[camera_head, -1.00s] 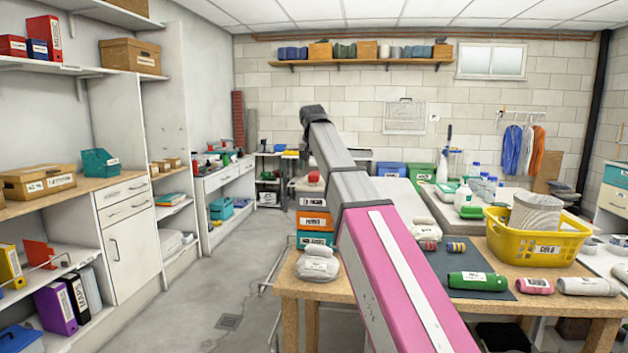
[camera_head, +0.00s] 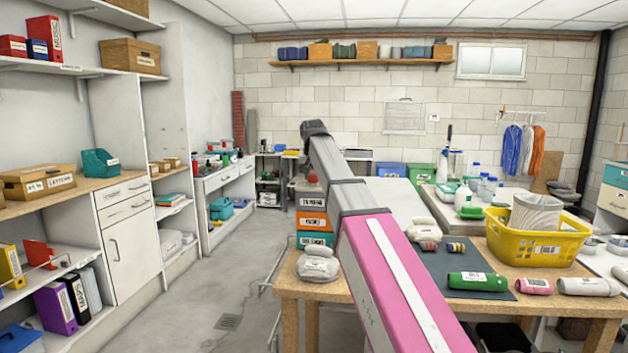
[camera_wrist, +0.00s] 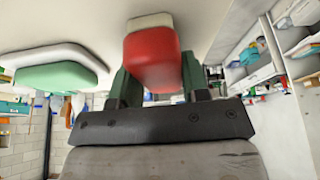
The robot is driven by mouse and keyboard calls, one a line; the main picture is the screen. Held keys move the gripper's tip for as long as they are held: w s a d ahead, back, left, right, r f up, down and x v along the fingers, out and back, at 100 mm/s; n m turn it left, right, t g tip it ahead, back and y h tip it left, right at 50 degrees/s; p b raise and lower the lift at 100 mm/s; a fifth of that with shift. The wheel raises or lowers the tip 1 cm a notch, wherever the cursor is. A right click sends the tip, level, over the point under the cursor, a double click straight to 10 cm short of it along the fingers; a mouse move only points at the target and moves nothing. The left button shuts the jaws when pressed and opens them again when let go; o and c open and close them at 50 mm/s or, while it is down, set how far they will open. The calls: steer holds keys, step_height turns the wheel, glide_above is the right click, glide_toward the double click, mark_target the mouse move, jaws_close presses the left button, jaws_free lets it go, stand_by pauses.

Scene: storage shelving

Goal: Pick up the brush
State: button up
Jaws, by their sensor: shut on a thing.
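In the wrist view my gripper (camera_wrist: 160,90) is shut on a red, rounded block-like thing with a pale layer at its far end, which I take to be the brush (camera_wrist: 152,60). The dark fingers lie along its two sides. The view does not show bristles clearly. In the head view my arm rises through the middle. Its gripper and the held thing cannot be made out there.
A wooden table (camera_head: 450,322) stands at front right with a yellow basket (camera_head: 530,240) and a green roll (camera_head: 478,281). A drawer stack (camera_head: 314,222) is left of my arm. Grey floor (camera_head: 190,310) is clear at left. A green-and-white thing (camera_wrist: 55,75) shows in the wrist view.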

mark_target(313, 173)
step_height(313, 173, up, 5)
steer(key=shift+s+a+f, duration=0.1)
steer(key=shift+a+f, duration=0.05)
steer(key=shift+f, duration=0.05)
steer(key=s+a+r, duration=0.6)
steer(key=s+a, duration=0.1)
steer(key=s, duration=0.1)
steer(key=shift+s+r, duration=0.2)
steer(key=shift+s, duration=0.2)
steer(key=shift+o, duration=0.5)
